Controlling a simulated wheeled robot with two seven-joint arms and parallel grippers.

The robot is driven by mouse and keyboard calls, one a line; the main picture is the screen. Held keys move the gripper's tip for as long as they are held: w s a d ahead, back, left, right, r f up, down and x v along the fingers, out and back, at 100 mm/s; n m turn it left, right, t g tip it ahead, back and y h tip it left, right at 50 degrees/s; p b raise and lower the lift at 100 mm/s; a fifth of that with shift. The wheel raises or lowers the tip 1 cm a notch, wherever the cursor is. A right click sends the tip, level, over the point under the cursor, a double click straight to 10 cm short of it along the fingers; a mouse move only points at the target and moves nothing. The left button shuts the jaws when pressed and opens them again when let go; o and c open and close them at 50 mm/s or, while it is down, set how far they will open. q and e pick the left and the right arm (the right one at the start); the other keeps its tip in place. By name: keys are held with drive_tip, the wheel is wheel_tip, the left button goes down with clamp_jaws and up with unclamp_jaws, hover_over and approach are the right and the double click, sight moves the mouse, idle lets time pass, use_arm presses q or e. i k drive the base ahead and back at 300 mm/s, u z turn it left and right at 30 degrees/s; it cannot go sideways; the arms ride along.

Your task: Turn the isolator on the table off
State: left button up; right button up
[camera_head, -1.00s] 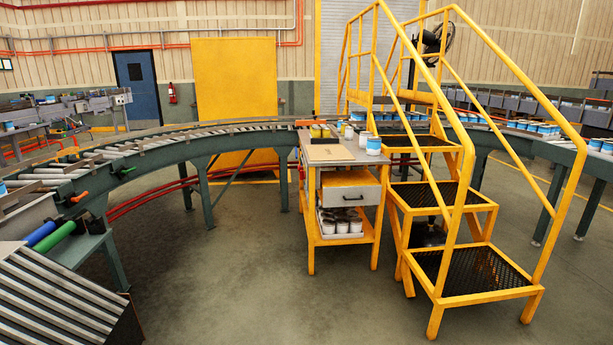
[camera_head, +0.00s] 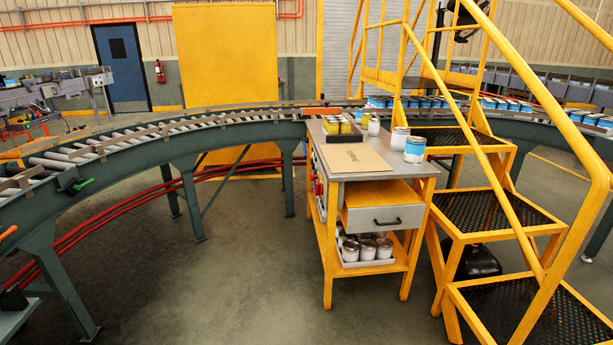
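A small work table (camera_head: 383,165) with a grey top and yellow frame stands ahead, right of centre. I cannot make out an isolator on the table. Small red items (camera_head: 319,188) show on the table's left side, too small to identify. Neither of my grippers is in view.
A curved roller conveyor (camera_head: 150,140) on green legs runs behind the table and to the left. Yellow steps (camera_head: 490,210) with handrails stand close on the table's right. The floor (camera_head: 225,270) in front and left of the table is clear.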

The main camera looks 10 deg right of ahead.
sight(319, 190)
drive_tip(key=i, duration=2.1)
drive_tip(key=z, duration=2.05)
